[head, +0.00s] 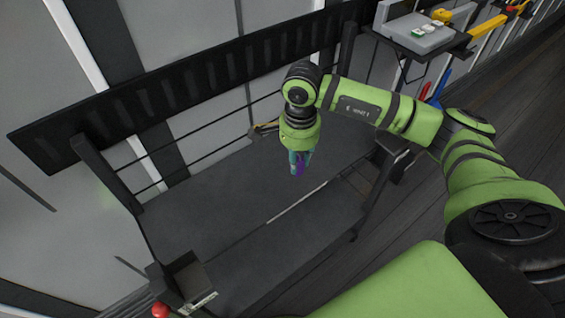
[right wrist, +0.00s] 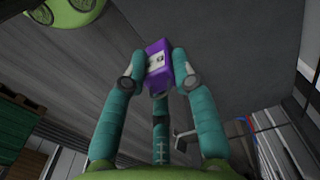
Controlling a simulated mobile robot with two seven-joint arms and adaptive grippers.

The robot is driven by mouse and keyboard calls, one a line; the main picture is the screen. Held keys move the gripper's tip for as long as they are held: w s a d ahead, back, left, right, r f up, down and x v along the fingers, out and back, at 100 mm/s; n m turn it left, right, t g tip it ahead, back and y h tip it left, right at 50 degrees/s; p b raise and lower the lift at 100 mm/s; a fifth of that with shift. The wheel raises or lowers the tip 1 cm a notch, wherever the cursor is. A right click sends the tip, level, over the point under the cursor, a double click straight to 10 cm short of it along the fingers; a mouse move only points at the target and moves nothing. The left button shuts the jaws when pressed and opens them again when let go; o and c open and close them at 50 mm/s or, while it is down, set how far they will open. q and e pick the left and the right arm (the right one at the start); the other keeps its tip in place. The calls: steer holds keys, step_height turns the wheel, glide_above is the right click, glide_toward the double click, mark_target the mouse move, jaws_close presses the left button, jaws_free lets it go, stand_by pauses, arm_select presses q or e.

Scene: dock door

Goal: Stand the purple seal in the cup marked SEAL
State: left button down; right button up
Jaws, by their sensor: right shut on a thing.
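The purple seal (right wrist: 157,60) is a small block with a pale label, held between the teal fingers of my right gripper in the right wrist view. In the head view my right gripper (head: 300,163) points down above the dark platform, shut on the seal, and only a sliver of purple shows between the fingers. A dark open box-shaped holder (head: 184,272) with a pale plate on its front stands at the lower left, well apart from the gripper. The plate's writing is too small to read, so I cannot tell if this is the SEAL cup. My left gripper is out of view.
A dark platform (head: 215,215) with rails lies below the gripper and is mostly clear. A red knob (head: 160,310) sits beside the holder. A small table (head: 415,35) with a grey case stands at the upper right. A slotted dark beam (head: 190,80) runs along the wall.

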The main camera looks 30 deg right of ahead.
steer(key=s+d+r+b, duration=0.1)
steer(key=s+d+r, duration=0.3)
steer(key=s, duration=0.2)
steer(key=w+a+r+n, duration=0.1)
steer(key=a+r+n, duration=0.2)
steer(key=a+n, duration=0.9)
steer(key=n, duration=0.4)
steer(key=shift+w+r, duration=0.15)
steer(key=shift+r, duration=0.1)
steer(key=shift+d+f+p, duration=0.1)
steer(key=shift+p, duration=0.2)
